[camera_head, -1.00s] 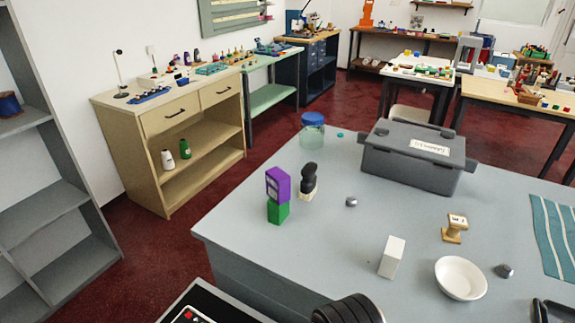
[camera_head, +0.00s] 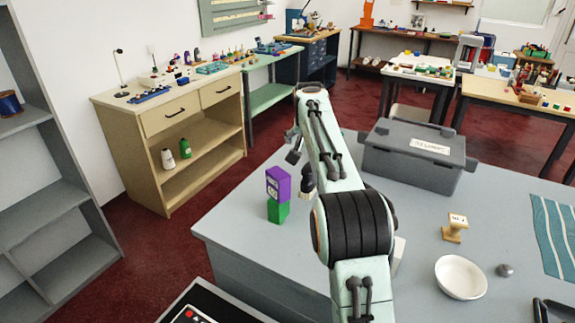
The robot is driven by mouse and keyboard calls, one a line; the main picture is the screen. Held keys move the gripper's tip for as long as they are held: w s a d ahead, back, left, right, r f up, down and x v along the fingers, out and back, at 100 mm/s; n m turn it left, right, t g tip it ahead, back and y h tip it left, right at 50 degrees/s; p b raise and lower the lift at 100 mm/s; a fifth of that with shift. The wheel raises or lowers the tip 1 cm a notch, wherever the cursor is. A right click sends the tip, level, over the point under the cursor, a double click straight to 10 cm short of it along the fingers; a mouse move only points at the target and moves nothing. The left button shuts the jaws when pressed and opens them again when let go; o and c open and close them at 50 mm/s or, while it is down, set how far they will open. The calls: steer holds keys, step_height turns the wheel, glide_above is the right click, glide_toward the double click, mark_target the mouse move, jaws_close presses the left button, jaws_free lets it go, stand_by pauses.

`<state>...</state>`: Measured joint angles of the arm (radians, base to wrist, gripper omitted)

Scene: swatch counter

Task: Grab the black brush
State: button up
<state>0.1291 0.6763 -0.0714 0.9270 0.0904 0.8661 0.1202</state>
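The black brush (camera_head: 307,176), a dark rounded handle over a pale base, stands upright on the grey counter. In the head view my arm hides most of it; only a sliver shows at the arm's left edge, just right of the purple block. My gripper (camera_head: 294,151) shows in part at the left side of my wrist, above the counter and a little up and left of the brush. A dark finger part points down-left; the rest is behind my arm. I cannot tell whether the fingers are apart, and no held object shows.
A purple block (camera_head: 278,184) sits on a green block (camera_head: 278,211) close left of the brush. A grey lidded box (camera_head: 410,177) stands behind right. A wooden stamp (camera_head: 455,228), white bowl (camera_head: 461,277) and grey lump (camera_head: 505,270) are at right. My arm partly hides a white block (camera_head: 398,252).

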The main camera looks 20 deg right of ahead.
steer(key=g, duration=0.2)
glide_above(308, 190)
steer(key=f, duration=0.7)
steer(key=shift+w+d+f, duration=0.1)
steer(key=shift+d+f, duration=0.15)
steer(key=shift+f, duration=0.15)
steer(key=shift+t, duration=0.4)
steer(key=x, duration=0.5)
steer(key=shift+w+f, duration=0.15)
steer(key=shift+f, duration=0.15)
steer(key=c, duration=1.3)
